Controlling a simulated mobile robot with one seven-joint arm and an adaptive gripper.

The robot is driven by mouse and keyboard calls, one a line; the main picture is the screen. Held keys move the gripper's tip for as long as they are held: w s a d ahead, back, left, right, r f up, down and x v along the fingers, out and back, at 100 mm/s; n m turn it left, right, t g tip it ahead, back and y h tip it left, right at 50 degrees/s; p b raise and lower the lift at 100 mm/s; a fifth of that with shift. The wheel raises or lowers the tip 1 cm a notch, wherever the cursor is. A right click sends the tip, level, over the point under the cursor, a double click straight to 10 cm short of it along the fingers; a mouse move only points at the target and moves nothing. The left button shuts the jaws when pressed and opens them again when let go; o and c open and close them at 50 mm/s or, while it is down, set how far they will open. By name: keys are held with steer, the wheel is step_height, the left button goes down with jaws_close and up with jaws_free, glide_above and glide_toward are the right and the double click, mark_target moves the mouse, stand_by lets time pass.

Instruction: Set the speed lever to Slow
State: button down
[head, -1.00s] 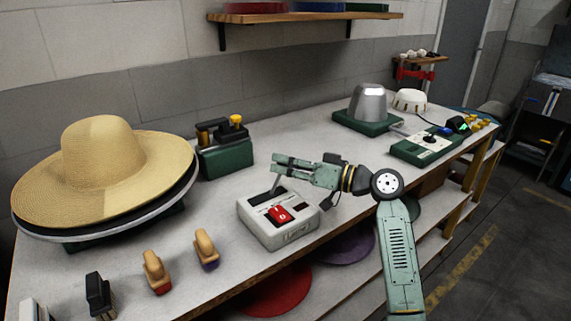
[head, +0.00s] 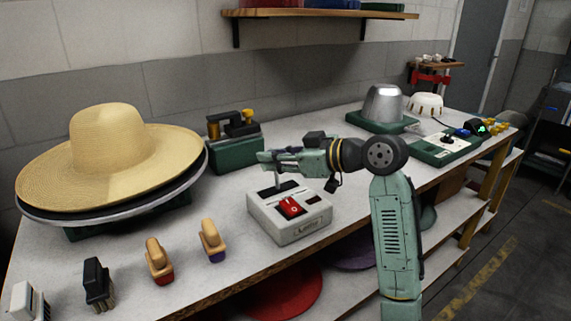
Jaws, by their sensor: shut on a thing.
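A white control box (head: 290,229) stands near the front edge of the workbench. It has a red rocker switch (head: 291,207) on top and a dark slot behind it. A thin grey lever (head: 277,180) rises from the slot and looks near upright. My gripper (head: 268,161) is above the box, pointing left, shut on the upper end of the lever. The fingers hide the lever's top. Any speed marks by the slot are too small to read.
A straw hat (head: 108,150) on a stand fills the bench's left. A green device (head: 235,152) stands behind my gripper. Several brushes (head: 158,260) line the front left. A metal dome (head: 383,104) and a green control panel (head: 445,149) are at right.

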mark_target(259, 197)
steer(key=shift+s+a+f+n+h+b, duration=0.3)
steer(key=shift+s+a+n+h+b, duration=0.4)
steer(key=shift+a+n, duration=0.15)
steer(key=shift+s+a+f+n+t+h+b, duration=0.25)
steer(key=shift+a+n+h+b, duration=0.1)
steer(key=shift+a+n, duration=0.1)
steer(key=shift+s+a+f+n+t+h+b, duration=0.1)
steer(key=shift+s+a+n+t+h+b, duration=0.2)
steer(key=shift+a+h+b, duration=0.1)
steer(key=c, duration=1.4)
jaws_free()
steer(key=v, duration=1.2)
steer(key=shift+f, duration=0.1)
